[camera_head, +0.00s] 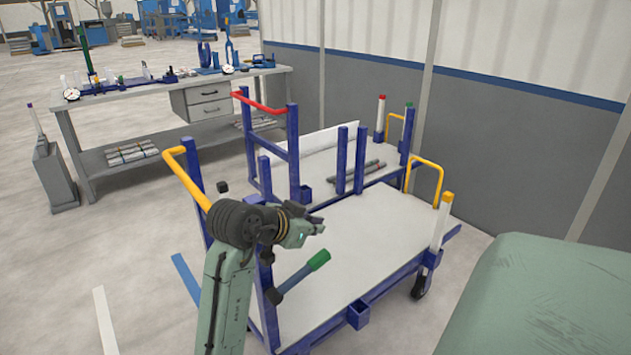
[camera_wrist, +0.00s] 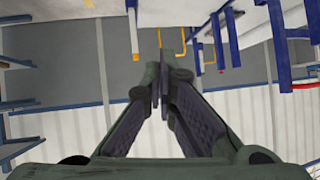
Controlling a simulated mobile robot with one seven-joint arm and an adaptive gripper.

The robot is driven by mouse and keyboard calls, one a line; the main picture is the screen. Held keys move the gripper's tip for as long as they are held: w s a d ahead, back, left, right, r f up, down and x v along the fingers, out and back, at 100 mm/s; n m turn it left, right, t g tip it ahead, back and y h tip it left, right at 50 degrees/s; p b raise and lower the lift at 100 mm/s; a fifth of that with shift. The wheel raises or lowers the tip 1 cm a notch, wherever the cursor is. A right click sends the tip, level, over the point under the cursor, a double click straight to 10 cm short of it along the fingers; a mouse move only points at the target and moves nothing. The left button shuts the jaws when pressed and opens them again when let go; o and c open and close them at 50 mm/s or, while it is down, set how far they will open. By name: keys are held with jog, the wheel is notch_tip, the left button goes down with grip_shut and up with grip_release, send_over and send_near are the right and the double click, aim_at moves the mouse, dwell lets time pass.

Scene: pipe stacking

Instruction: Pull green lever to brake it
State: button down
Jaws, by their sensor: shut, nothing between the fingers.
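The green lever handle (camera_head: 318,260) sits on a dark rod at the near left side of the blue cart with the white bed (camera_head: 370,255). The lever slants up to the right. My gripper (camera_head: 318,228) is shut and empty, above the lever handle and apart from it in the head view. In the wrist view my gripper's fingers (camera_wrist: 163,75) meet at their tips with nothing between them. The lever does not show in the wrist view.
A yellow push handle (camera_head: 187,178) rises at the cart's left end. A second cart with a red handle (camera_head: 262,103) and several pipes (camera_head: 365,175) stands behind. A green rounded object (camera_head: 550,300) fills the lower right. A workbench (camera_head: 150,130) stands at the back left.

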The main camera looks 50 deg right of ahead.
jog(key=r, duration=0.1)
jog(key=a+r, duration=0.1)
jog(key=r, duration=0.2)
jog(key=shift+s+a+r, duration=0.1)
jog(key=shift+s+a, duration=0.05)
jog(key=shift+s, duration=0.1)
dwell(0.4)
